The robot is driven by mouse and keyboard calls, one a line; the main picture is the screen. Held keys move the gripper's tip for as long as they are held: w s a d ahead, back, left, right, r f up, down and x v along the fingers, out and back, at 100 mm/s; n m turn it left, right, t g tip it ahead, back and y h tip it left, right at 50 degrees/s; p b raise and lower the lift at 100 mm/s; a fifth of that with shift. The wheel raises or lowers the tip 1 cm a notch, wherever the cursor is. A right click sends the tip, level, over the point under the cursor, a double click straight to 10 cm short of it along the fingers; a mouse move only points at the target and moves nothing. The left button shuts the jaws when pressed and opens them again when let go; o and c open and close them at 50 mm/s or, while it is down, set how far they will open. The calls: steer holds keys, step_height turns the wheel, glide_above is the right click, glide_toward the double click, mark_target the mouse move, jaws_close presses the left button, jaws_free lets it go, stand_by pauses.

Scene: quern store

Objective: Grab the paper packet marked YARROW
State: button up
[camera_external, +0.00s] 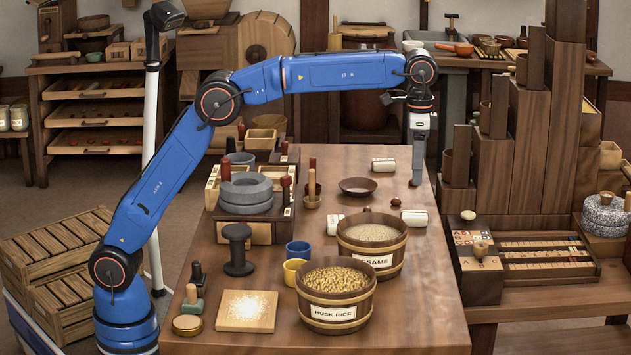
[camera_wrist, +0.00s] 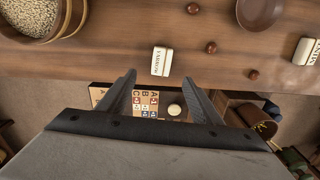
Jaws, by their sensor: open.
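A small pale paper packet with a dark label that appears to read YARROW (camera_wrist: 162,61) lies on the wooden table near its edge. In the external view it appears to be the white packet (camera_external: 414,219) by the table's right edge. My gripper (camera_wrist: 162,86) is open and empty, its two dark fingers apart. In the wrist view the packet shows just beyond the gap between the fingertips, not between them. In the external view my gripper (camera_external: 417,183) points down above the right side of the table, behind the packet.
Another labelled packet (camera_wrist: 305,51) lies to the right in the wrist view, near a brown bowl (camera_wrist: 260,12). Small brown balls (camera_wrist: 211,47) lie around the packet. A sesame tub (camera_external: 371,245) stands to its left. A board with lettered tiles (camera_external: 474,244) stands beyond the table edge.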

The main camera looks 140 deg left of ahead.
glide_above(415, 213)
steer(key=f, duration=0.7)
steer(key=shift+w+d, duration=0.2)
steer(key=shift+d, duration=0.1)
steer(key=shift+s+a+f, duration=0.1)
steer(key=shift+f, duration=1.3)
steer(key=shift+s+a+f, duration=0.1)
steer(key=shift+f, duration=1.25)
steer(key=c, duration=1.1)
